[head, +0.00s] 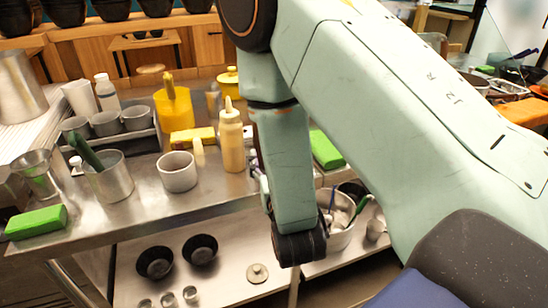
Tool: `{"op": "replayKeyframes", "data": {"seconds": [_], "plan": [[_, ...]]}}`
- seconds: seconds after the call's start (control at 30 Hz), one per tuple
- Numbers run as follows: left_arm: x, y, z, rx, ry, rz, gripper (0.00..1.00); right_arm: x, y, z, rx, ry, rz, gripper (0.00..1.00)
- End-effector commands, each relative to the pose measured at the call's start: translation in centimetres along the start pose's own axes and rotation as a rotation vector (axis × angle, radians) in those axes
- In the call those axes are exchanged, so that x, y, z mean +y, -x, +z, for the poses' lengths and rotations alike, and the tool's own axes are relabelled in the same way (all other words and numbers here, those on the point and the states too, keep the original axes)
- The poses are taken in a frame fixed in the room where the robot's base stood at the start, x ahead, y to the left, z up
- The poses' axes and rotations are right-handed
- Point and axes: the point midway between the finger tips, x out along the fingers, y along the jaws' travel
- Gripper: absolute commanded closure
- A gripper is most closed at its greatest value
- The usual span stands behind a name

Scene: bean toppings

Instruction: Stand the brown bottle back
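A tan-brown squeeze bottle (232,143) with a pale nozzle stands upright on the steel counter (140,210). It is just left of my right arm's forearm in the head view. No darker brown bottle shows clearly. My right arm comes in from the right and covers much of the counter. Only a small part of my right gripper (254,165) shows beside the forearm, close to the bottle's right side. Its fingers are mostly hidden, so I cannot tell whether it touches the bottle. My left gripper is out of view.
A white cup (177,172), a metal cup with a green-handled tool (110,178) and a yellow container (174,108) stand left of the bottle. Green blocks lie at the front left (36,222) and behind my arm (326,149). Black bowls (200,249) sit on the lower shelf.

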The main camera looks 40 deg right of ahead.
Motion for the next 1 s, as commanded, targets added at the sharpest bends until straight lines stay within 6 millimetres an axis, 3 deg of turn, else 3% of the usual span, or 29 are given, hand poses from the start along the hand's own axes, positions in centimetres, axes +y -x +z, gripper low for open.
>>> {"op": "replayKeyframes", "data": {"seconds": [0.17, 0.23, 0.27, 0.37, 0.47, 0.6, 0.7, 0.83, 0.9, 1.0], "plan": [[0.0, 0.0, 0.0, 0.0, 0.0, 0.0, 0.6, 0.0, 0.3, 0.0, -0.001, 0.001, 0.0, 0.38], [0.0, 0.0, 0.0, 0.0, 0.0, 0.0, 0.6, 0.0, 0.5, 0.9, -0.031, 0.005, -0.004, 0.38], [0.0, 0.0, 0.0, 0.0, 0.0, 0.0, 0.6, 0.0, 0.7, 1.7, -0.059, 0.009, -0.008, 0.38], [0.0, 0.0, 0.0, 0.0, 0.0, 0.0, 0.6, 0.1, 2.1, 6.6, -0.234, 0.036, -0.035, 0.38], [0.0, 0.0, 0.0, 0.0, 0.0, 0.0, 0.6, 0.4, 5.5, 13.7, -0.503, 0.081, -0.08, 0.38], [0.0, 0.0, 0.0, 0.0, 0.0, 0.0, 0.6, 1.5, 13.4, 22.4, -0.901, 0.161, -0.157, 0.38], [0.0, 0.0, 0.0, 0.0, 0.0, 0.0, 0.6, 2.6, 19.7, 26.3, -1.156, 0.218, -0.213, 0.38], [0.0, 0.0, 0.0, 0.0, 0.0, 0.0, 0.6, 4.1, 26.1, 28.7, -1.393, 0.275, -0.271, 0.38], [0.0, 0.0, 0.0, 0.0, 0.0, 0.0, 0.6, 4.6, 28.1, 29.2, -1.468, 0.294, -0.291, 0.38], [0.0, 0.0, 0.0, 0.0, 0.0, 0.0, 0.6, 5.0, 29.6, 29.4, -1.52, 0.308, -0.306, 0.38]]}}
